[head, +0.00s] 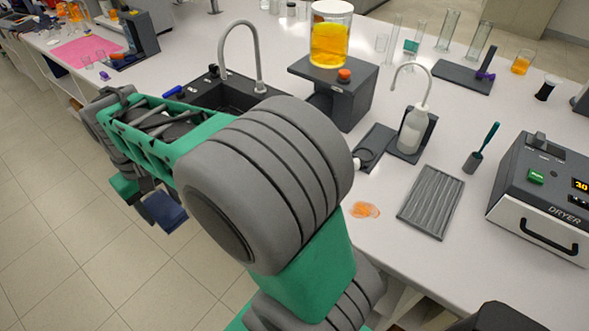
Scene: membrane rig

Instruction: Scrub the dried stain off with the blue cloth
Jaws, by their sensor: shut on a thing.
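My gripper (154,190) is at the left in the head view, out over the floor in front of the bench. It is shut on the blue cloth (166,212), a dark blue block-like piece hanging below the fingers. My arm hides part of the gripper. An orange dried stain (365,210) lies on the white bench top, right of my arm and left of the grey ribbed mat. The cloth is well apart from the stain.
A grey ribbed drain mat (431,201) lies right of the stain. Behind it stand a wash bottle (413,130) and a stirrer stand with an orange-filled beaker (330,40). A sink (232,100) is behind my arm.

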